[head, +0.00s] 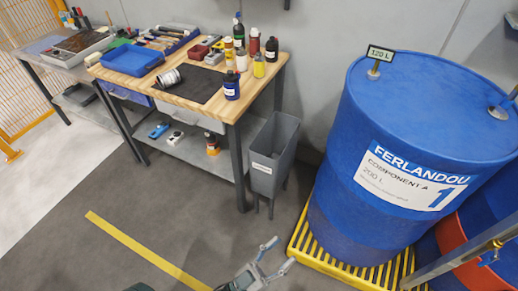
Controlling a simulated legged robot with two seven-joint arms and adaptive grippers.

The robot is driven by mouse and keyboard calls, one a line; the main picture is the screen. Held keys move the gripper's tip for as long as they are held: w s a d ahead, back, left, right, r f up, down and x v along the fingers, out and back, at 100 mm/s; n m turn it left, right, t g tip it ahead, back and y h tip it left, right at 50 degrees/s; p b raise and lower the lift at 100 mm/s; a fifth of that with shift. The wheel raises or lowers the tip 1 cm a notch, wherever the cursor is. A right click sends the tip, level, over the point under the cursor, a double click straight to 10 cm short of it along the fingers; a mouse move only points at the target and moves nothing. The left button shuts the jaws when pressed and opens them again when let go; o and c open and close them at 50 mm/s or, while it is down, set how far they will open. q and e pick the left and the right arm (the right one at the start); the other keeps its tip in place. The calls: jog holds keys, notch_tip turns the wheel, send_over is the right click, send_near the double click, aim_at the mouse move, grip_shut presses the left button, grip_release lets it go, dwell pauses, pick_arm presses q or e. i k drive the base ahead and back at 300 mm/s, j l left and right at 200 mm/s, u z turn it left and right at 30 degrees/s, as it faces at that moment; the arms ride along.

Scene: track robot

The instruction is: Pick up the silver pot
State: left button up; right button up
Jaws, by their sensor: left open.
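A silver pot (168,78), a small can with a pale label band, lies on its side on a dark mat (200,88) on the wooden workbench (180,105). My left gripper (282,252) is at the bottom middle of the head view, low over the floor. Its two fingers are spread and nothing is between them. It is well apart from the pot, toward the front right of the bench. My right gripper is not seen.
A blue tray (132,59), several bottles and a dark blue bottle (231,86) surround the mat. A grey bin (272,150) stands at the bench's right end. A large blue drum (400,150) stands on a yellow pallet (345,265).

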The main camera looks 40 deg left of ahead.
aim_at(166, 79)
jog(key=i+j+u, duration=0.2)
jog(key=i+j, duration=0.25)
jog(key=u, duration=1.7)
jog(key=i+j+z, duration=0.15)
jog(key=i+j, duration=0.35)
jog(key=i+j+z, duration=0.1)
jog(key=i+j, duration=0.35)
jog(key=j, duration=0.2)
